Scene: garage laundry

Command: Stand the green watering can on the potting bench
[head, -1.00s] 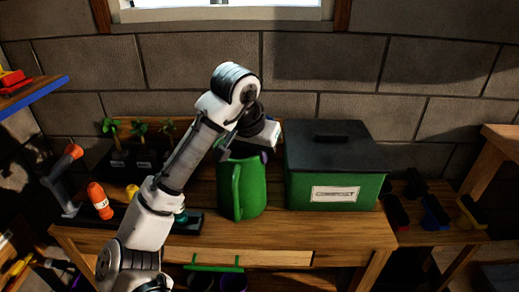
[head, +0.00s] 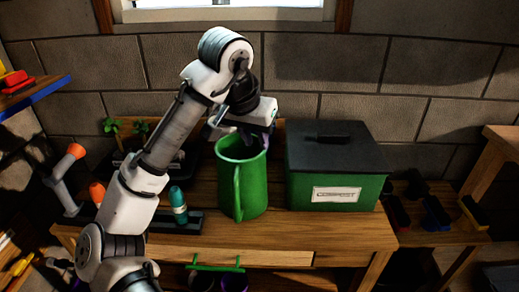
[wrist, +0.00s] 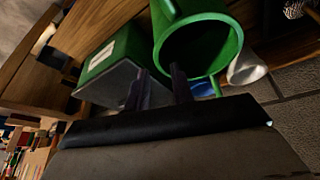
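The green watering can (head: 252,190) stands upright on the wooden potting bench (head: 305,233), left of the compost box, with its handle toward the front. My gripper (head: 256,138) is just above and behind the can's rim. In the wrist view, the can's round open top (wrist: 238,45) lies beyond the two dark fingertips (wrist: 161,76). The can's far side is hidden in the head view.
The green compost box (head: 335,190) with a dark lid stands close on the can's right. A teal bottle (head: 178,205), an orange-topped bottle (head: 97,192) and seedlings (head: 125,128) are on the left. A brick wall (head: 420,60) rises behind the bench.

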